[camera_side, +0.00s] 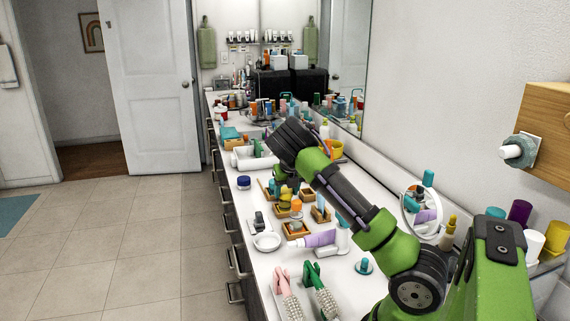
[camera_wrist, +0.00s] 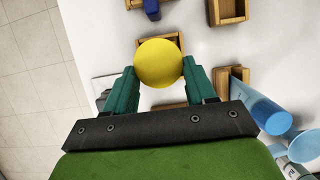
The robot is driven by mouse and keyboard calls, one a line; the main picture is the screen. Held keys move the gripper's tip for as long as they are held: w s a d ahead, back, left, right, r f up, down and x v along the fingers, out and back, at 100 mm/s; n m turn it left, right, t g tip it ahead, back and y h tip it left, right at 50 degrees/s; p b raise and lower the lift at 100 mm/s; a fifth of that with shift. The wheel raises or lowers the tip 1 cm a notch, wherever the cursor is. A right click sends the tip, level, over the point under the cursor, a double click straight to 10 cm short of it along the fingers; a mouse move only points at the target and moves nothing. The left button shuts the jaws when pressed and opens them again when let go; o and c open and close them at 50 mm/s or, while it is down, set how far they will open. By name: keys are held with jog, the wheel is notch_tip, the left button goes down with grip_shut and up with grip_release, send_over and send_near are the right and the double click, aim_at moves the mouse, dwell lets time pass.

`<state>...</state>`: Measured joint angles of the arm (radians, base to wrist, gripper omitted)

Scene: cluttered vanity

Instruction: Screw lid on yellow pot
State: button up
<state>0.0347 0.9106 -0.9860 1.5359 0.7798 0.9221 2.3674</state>
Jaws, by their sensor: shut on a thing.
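My gripper (camera_wrist: 158,75) has its two teal fingers on either side of a round, smooth yellow piece (camera_wrist: 158,63) in the wrist view. The gripper is shut on this piece. Only its round top shows, so I cannot tell whether it is the lid, the pot or both together. A small wooden box lies below it, mostly hidden. In the side view a small yellow patch (camera_side: 286,199) shows under my wrist, among the wooden boxes. No separate lid can be made out clearly.
Small wooden boxes (camera_wrist: 228,10) stand around the gripper, one close on the right (camera_wrist: 231,80). Blue translucent cups (camera_wrist: 262,112) lie at the right in the wrist view. A blue-lidded jar (camera_side: 244,182), a white bowl (camera_side: 267,241) and a round mirror (camera_side: 421,212) stand on the crowded counter.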

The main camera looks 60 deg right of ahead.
jog(key=shift+f, duration=1.15)
dwell(0.4)
jog(key=o, duration=0.5)
jog(key=c, duration=0.4)
jog(key=shift+c, duration=0.2)
jog(key=shift+f, duration=0.1)
jog(key=m, duration=0.1)
jog(key=m+g, duration=0.1)
jog(key=m, duration=0.2)
jog(key=shift+w+a+m+g+h, duration=0.2)
jog(key=shift+w+m+g+h, duration=0.1)
jog(key=shift+h, duration=0.1)
